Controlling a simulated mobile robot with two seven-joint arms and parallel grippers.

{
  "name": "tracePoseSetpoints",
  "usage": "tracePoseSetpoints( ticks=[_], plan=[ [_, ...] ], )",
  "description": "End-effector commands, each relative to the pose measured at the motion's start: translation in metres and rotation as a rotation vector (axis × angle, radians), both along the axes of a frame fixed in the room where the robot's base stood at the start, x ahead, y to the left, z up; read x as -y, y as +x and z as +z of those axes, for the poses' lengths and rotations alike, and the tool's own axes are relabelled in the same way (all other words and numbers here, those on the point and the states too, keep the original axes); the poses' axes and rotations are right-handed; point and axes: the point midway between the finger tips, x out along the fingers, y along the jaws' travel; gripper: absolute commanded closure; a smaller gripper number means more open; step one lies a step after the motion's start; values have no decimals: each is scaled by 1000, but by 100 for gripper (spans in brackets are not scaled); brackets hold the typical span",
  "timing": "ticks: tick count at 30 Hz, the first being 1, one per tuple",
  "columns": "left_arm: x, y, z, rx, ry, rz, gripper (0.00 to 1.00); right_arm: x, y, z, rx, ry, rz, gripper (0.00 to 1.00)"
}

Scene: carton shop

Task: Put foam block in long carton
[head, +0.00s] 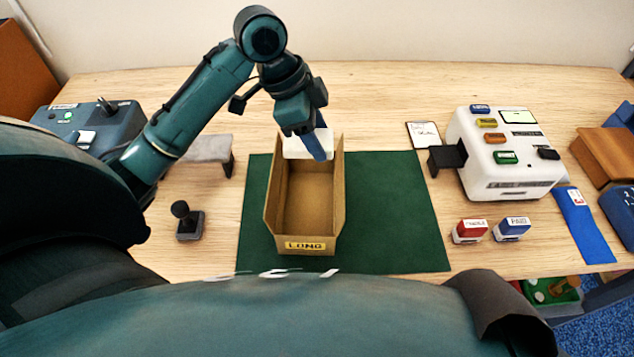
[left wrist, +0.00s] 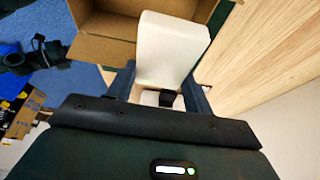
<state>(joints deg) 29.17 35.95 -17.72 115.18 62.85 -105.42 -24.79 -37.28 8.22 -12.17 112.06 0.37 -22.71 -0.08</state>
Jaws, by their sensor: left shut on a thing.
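The long carton (head: 308,205) stands open on the green mat (head: 395,215), with a yellow LONG label on its near wall. My left gripper (head: 305,140) is above the carton's far end, shut on the white foam block (head: 295,147). The block shows large between the fingers in the left wrist view (left wrist: 170,50), with the carton (left wrist: 103,45) behind it to the left. In the head view the fingers partly hide the block. I cannot tell whether the block touches the carton. The visible carton floor is bare. My right gripper is not in view.
A white label machine (head: 510,155) stands at the right, with a red stamp (head: 470,230) and a blue stamp (head: 512,229) in front. A grey device (head: 95,125), a small grey stand (head: 207,149) and a black-handled stamp (head: 187,220) are at the left. The mat's right side is clear.

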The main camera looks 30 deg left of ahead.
Motion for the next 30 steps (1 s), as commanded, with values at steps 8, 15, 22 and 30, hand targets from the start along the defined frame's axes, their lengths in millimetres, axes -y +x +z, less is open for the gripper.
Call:
tracePoseSetpoints(
  ticks=[8,15,22,30],
  plan=[
    [0,-1,-72,-4,-2,1,70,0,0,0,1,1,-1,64],
    [0,0,-94,0,-2,0,70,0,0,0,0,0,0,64],
    [0,-1,-123,-4,-2,1,70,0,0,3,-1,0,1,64],
    [0,0,-131,2,0,-1,70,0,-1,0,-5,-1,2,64]
  ],
)
